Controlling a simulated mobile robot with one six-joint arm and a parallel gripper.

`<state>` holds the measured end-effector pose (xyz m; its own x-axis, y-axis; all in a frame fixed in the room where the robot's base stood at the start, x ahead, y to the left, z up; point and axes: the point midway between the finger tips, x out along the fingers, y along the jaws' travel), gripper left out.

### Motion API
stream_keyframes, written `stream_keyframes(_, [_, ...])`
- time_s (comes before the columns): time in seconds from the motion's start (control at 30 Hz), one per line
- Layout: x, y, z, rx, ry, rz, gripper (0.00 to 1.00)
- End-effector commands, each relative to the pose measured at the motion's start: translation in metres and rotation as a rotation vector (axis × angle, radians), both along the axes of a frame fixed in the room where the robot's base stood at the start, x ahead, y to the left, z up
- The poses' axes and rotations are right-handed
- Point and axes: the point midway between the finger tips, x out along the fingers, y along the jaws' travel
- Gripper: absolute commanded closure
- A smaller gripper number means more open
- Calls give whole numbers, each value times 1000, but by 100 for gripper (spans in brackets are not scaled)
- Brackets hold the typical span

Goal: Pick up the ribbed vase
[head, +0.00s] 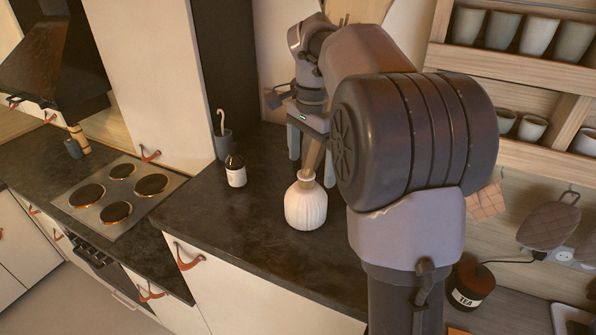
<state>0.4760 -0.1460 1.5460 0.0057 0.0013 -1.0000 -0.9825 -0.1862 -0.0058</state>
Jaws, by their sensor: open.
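The white ribbed vase (306,206) stands upright on the dark countertop (268,246), near the counter's front edge. It has a round ribbed body and a narrow neck. My gripper (311,158) points down just above and behind the vase, with its two fingers apart. A brownish upright shape shows between the fingers above the vase's neck; I cannot tell what it is. My arm covers the area to the right of the vase. Whether the fingers touch the vase cannot be told from this view.
A brown bottle with a white label (236,171) stands left of the vase, with a dark utensil cup (223,145) behind it. The stove (118,195) is farther left. A tea jar (470,286) stands at the right. Shelves with cups (503,58) hang at the upper right.

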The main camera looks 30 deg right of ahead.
Motion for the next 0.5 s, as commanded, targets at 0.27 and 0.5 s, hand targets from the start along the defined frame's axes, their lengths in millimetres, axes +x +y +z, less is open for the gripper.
stream_keyframes(0.27, [0,1,-46,1,1,2,0])
stream_keyframes(0.5, [1,3,-89,1,1,3,0])
